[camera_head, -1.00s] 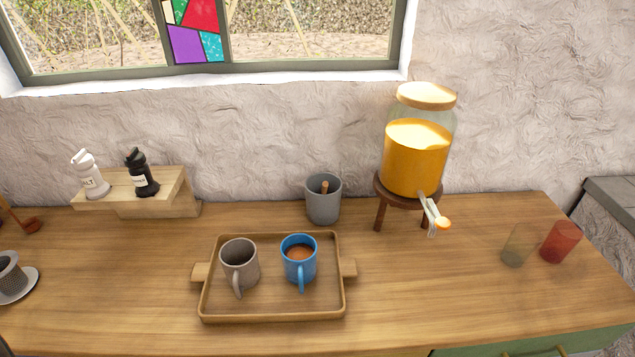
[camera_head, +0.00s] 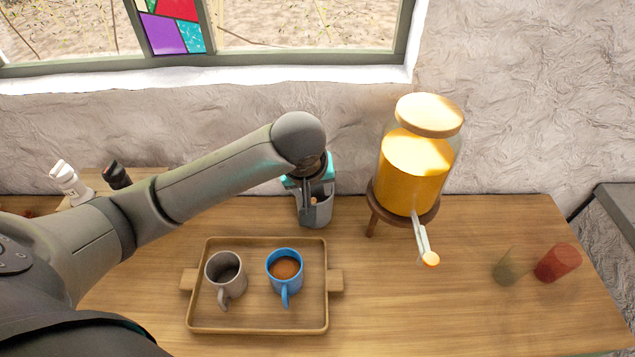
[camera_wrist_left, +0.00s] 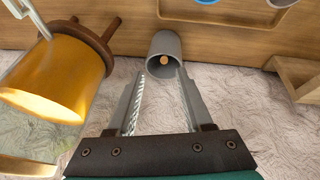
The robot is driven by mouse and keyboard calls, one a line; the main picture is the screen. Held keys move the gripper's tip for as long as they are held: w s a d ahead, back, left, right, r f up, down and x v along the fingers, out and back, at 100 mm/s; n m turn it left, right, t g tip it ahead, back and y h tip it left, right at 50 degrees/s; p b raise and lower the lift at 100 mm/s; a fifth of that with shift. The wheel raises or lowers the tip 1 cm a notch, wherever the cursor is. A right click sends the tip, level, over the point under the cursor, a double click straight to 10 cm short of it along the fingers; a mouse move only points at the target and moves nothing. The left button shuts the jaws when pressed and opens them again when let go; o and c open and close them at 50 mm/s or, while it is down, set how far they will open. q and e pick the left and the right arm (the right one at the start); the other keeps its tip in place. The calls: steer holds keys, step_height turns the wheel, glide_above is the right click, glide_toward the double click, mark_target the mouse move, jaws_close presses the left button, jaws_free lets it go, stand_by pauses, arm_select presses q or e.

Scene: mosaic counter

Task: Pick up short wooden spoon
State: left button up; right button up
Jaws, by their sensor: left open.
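The short wooden spoon stands in a grey cup (camera_head: 318,211) at the back of the counter, near the wall. In the left wrist view only its round wooden end (camera_wrist_left: 164,60) shows inside the cup's mouth (camera_wrist_left: 151,66); the rest is hidden. In the head view a small bit of the spoon (camera_head: 313,200) shows between the fingers. My left gripper (camera_head: 308,203) is over the cup, pointing down. In the left wrist view its fingers (camera_wrist_left: 162,82) are apart, on either side of the spoon's end, with nothing held. My right gripper is not in view.
A juice dispenser (camera_head: 415,170) on a wooden stand is close right of the cup. In front is a wooden tray (camera_head: 257,326) with a grey mug (camera_head: 224,277) and a blue mug (camera_head: 285,273). Two glasses stand at the right; salt and pepper shakers are behind my arm.

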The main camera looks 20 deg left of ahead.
mark_target(314, 201)
arm_select(q)
steer(key=shift+n, duration=0.3)
steer(key=x, duration=0.5)
steer(key=w+a+b+x, duration=0.1)
steer(key=x, duration=0.2)
steer(key=shift+w+a, duration=0.1)
steer(key=shift+w, duration=0.05)
steer(key=shift+w+f, duration=0.25)
steer(key=shift+f, duration=0.35)
steer(key=shift+a+x, duration=0.15)
steer(key=shift+x, duration=1.1)
steer(key=shift+a+x, duration=0.2)
steer(key=shift+x, duration=1.05)
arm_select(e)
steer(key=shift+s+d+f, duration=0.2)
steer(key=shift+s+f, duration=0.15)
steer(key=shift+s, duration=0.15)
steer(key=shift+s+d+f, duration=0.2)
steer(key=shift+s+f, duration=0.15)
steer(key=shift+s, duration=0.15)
arm_select(q)
steer(key=shift+c, duration=0.4)
steer(key=shift+r, duration=0.1)
jaws_close()
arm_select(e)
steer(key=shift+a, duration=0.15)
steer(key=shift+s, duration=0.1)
